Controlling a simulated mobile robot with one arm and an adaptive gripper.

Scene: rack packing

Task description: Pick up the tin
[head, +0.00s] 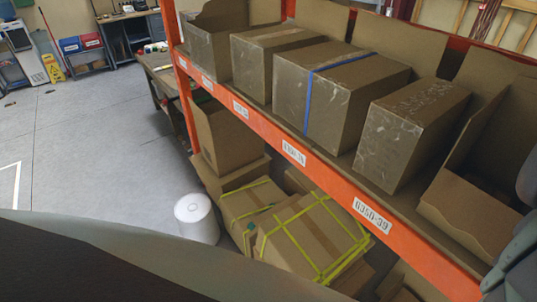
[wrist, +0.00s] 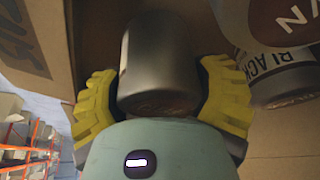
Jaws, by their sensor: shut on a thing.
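In the wrist view, a dark grey tin (wrist: 158,65) sits between the two yellow fingers of my gripper (wrist: 160,95). The fingers press on it from both sides, so my gripper is shut on the tin. A second tin (wrist: 280,50) with a white label and dark lettering is close by at the right, apart from the held tin. The held tin's label is not visible. In the head view, neither the tin nor the gripper fingers can be seen.
Cardboard walls (wrist: 35,40) surround the tin in the wrist view. In the head view, an orange rack (head: 300,158) holds several cardboard boxes (head: 340,90). Strapped boxes (head: 315,237) and a white cylinder (head: 197,218) stand below. Grey floor at the left is open.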

